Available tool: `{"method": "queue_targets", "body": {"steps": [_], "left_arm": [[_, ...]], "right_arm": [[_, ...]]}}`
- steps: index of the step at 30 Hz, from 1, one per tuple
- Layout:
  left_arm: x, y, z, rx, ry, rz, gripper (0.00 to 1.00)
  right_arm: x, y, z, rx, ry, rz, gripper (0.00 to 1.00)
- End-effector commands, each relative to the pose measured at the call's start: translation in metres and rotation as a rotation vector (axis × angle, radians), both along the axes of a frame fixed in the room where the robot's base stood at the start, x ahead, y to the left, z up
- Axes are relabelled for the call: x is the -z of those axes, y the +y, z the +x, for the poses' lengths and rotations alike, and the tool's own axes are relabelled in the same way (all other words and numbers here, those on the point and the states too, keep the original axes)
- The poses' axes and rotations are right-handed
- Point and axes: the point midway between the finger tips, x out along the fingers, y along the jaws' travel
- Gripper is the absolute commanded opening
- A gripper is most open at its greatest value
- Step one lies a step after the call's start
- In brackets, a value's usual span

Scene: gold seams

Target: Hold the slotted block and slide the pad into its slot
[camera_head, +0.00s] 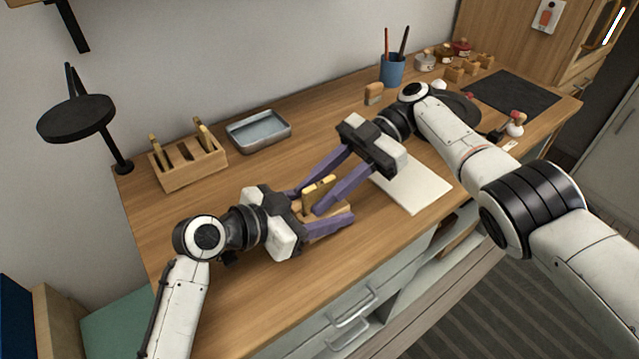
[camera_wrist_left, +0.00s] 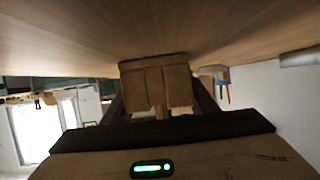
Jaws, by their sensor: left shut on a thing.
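My left gripper (camera_head: 320,205) is shut on the slotted block (camera_head: 338,209), a brown wooden block low over or on the worktop. In the left wrist view the block (camera_wrist_left: 155,85) sits between the purple fingers, with a dark vertical gap between its parts. The pad (camera_head: 319,190), a thin yellow-gold plate, stands upright at the block. My right gripper (camera_head: 306,200) reaches down from the upper right, its purple fingers apart on either side of the pad. I cannot tell whether they touch it, or how deep the pad is in the slot.
A wooden rack (camera_head: 188,168) with upright pieces and a metal tray (camera_head: 258,129) stand at the back left. A white board (camera_head: 415,186) lies right of the grippers. A blue pen cup (camera_head: 392,70) and a dark mat (camera_head: 512,93) are farther back. The front left worktop is clear.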

Motion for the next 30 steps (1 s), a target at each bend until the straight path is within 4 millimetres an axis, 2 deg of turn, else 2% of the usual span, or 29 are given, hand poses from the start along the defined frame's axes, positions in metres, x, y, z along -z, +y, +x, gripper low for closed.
{"method": "queue_targets", "body": {"steps": [5, 10, 15, 21, 30], "left_arm": [[0.0, 0.0, 0.0, 0.0, 0.001, 0.001, 0.26], [0.0, 0.0, 0.0, 0.0, 0.001, 0.001, 0.26], [0.0, 0.0, 0.0, 0.0, 0.001, 0.001, 0.26], [0.0, 0.0, 0.0, 0.0, 0.001, 0.001, 0.26], [0.0, 0.0, 0.0, 0.0, 0.001, 0.001, 0.26]], "right_arm": [[-0.008, 0.0, 0.0, -0.002, -0.001, 0.002, 0.31], [-0.027, 0.0, 0.0, -0.001, -0.004, 0.003, 0.31], [-0.066, 0.0, 0.001, 0.0, -0.005, 0.001, 0.31], [-0.093, 0.0, 0.0, 0.0, -0.004, -0.001, 0.31], [-0.1, 0.0, 0.0, 0.0, 0.0, 0.0, 0.31]]}}
